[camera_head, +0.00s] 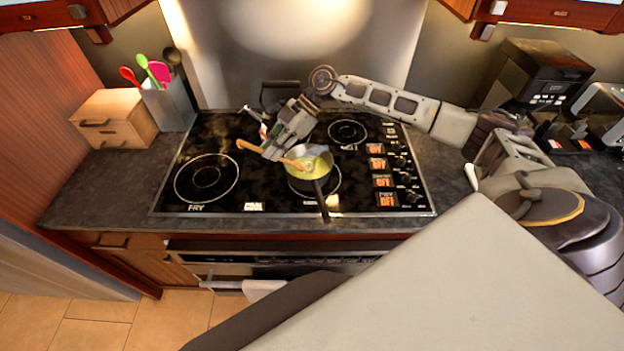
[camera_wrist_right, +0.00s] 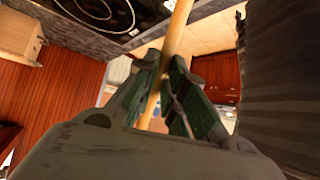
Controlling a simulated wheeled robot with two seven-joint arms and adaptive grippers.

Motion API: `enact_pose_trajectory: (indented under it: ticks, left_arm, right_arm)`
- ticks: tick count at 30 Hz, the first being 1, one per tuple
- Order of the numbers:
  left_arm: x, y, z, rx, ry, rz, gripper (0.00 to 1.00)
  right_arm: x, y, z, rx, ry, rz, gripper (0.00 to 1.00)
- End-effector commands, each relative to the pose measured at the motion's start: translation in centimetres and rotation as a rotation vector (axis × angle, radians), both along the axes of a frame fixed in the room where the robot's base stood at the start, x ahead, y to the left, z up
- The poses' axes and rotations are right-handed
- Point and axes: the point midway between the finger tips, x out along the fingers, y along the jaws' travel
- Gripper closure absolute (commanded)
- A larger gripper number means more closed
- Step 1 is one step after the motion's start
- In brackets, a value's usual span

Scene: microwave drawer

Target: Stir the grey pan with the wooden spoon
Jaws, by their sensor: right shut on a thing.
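The grey pan (camera_head: 327,171) sits on a front burner of the black stovetop, with its dark handle pointing toward the front edge. Something yellow-green lies inside it. My right gripper (camera_head: 276,150) is just left of and above the pan, shut on the wooden spoon (camera_head: 247,145). One end of the spoon sticks out to the left, and the other reaches into the pan. In the right wrist view the spoon's shaft (camera_wrist_right: 178,30) passes between the green fingers (camera_wrist_right: 165,90). The left gripper does not show.
The stovetop (camera_head: 265,190) has free burners at left and back right. A dark object (camera_head: 278,92) stands at the back edge. A wooden box (camera_head: 112,118) and a utensil holder (camera_head: 170,105) stand at left. A dark appliance (camera_head: 540,75) stands at right.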

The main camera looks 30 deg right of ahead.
Motion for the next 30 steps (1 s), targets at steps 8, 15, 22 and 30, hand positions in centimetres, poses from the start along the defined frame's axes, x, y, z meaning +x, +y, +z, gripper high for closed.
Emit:
enact_pose_trajectory:
  ticks: [8, 15, 22, 30]
  left_arm:
    - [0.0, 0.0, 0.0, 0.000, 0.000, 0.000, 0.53]
    - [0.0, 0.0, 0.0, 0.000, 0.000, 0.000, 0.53]
    - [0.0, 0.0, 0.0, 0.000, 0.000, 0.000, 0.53]
    - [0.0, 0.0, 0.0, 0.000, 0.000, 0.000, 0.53]
  right_arm:
    - [0.0, 0.9, 1.1, 0.000, -0.001, 0.000, 1.00]
    - [0.1, 1.7, 1.9, 0.001, -0.001, 0.001, 1.00]
    - [0.1, 2.4, 2.8, 0.001, -0.002, 0.002, 1.00]
    - [0.1, 2.9, 3.3, 0.000, -0.001, 0.001, 1.00]
